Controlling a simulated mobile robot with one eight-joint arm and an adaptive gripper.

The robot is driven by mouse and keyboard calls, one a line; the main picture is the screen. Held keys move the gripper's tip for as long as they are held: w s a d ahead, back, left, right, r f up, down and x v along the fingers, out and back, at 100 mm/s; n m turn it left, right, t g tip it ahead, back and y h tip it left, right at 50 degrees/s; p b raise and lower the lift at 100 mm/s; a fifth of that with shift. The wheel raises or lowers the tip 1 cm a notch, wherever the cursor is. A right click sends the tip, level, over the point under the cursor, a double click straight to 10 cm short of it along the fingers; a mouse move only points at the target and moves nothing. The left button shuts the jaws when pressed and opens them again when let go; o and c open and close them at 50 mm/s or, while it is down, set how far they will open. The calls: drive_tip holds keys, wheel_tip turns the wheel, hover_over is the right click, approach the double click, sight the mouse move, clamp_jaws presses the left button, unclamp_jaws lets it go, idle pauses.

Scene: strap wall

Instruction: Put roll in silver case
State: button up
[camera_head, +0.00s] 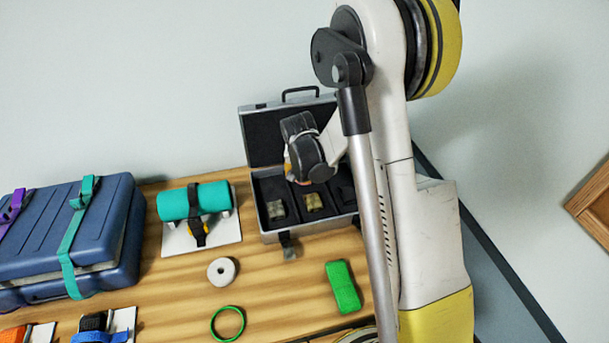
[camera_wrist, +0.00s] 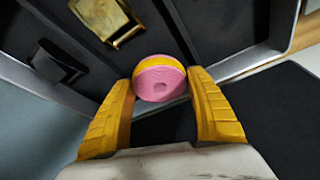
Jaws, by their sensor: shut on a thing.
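A pink roll with a yellow band (camera_wrist: 160,80) is between the two yellow fingers of my gripper (camera_wrist: 166,84) in the wrist view. My gripper is shut on it and holds it over the silver case. The case stands open on the wooden table in the head view, with a dark lining and a silver front wall (camera_head: 318,227). Its lid (camera_head: 262,135) is raised at the back. Brassy buckles lie in its left compartment (camera_head: 276,209) and middle compartment (camera_head: 313,203). My gripper (camera_head: 296,170) hides part of the case, and the roll is mostly hidden there.
A teal roll (camera_head: 178,203) sits on a white stand left of the case. A blue suitcase (camera_head: 105,215) with straps is at far left. A white ring (camera_head: 222,271), a green ring (camera_head: 228,323) and a green strap bundle (camera_head: 343,287) lie in front, with bare table between them.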

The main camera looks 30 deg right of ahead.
drive_tip(key=shift+f, duration=0.1)
drive_tip(key=shift+f+b, duration=0.6)
drive_tip(key=o, duration=1.3)
drive_tip(key=shift+r, duration=0.1)
